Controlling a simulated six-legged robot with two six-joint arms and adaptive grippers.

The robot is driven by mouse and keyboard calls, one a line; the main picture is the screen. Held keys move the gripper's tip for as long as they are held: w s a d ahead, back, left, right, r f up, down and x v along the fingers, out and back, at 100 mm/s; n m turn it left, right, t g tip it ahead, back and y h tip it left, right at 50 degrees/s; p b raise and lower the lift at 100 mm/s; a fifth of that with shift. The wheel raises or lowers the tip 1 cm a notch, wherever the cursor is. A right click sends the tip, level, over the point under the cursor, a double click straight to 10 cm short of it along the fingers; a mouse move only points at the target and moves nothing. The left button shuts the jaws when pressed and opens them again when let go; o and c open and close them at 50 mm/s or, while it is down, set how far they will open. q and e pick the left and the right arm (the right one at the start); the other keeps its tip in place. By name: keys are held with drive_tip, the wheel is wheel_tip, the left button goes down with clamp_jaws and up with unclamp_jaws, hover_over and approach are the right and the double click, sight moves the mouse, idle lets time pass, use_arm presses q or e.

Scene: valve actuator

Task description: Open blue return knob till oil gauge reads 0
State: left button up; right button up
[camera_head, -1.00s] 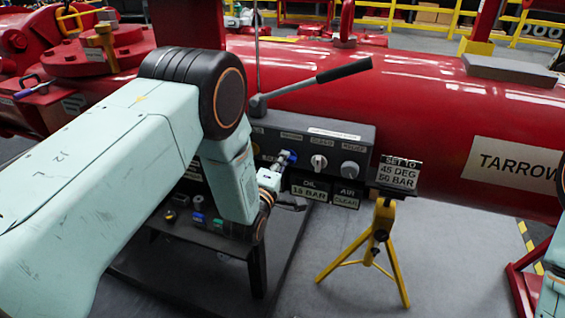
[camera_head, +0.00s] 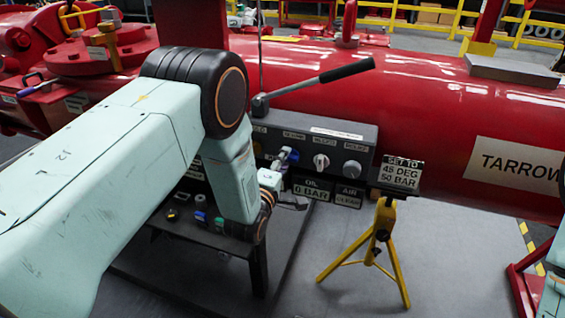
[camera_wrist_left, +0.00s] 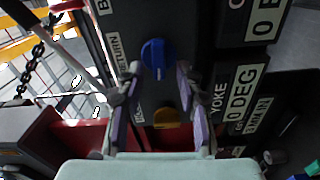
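The blue return knob (camera_wrist_left: 157,57) is on the dark panel beside the RETURN label in the left wrist view. It shows small in the head view (camera_head: 293,154). In the head view my left gripper (camera_head: 283,160) reaches the panel from the left. The oil gauge (camera_head: 309,190) below the panel reads 0 BAR; its edge also shows in the left wrist view (camera_wrist_left: 265,20). My right gripper is out of view.
A yellow knob (camera_wrist_left: 172,118) lies between my left fingers, nearer the palm. Two pale knobs (camera_head: 321,161) are to the right on the panel. A long lever (camera_head: 320,82) rises above it. A yellow tripod (camera_head: 380,240) with a sign stands at right.

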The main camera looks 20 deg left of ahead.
use_arm(q)
drive_tip(key=shift+d, duration=0.1)
drive_tip(key=s, duration=1.2)
drive_tip(key=shift+a, duration=0.25)
drive_tip(key=s+a+f+m+g+b, duration=0.1)
drive_tip(key=s+f+m+g, duration=0.9)
drive_tip(key=f, duration=0.6)
drive_tip(key=s+f+m+g+b, duration=0.3)
drive_tip(key=s+f+g, duration=0.1)
drive_tip(key=s, duration=0.8)
drive_tip(key=s+a+f+m+g+b, duration=0.1)
drive_tip(key=s+f, duration=0.5)
drive_tip(key=s, duration=0.7)
drive_tip(key=m+g+b, duration=0.1)
drive_tip(key=m+g, duration=0.1)
drive_tip(key=g, duration=0.1)
drive_tip(key=shift+a+y+b, duration=0.2)
drive_tip(key=shift+y+b, duration=0.1)
drive_tip(key=shift+b, duration=0.1)
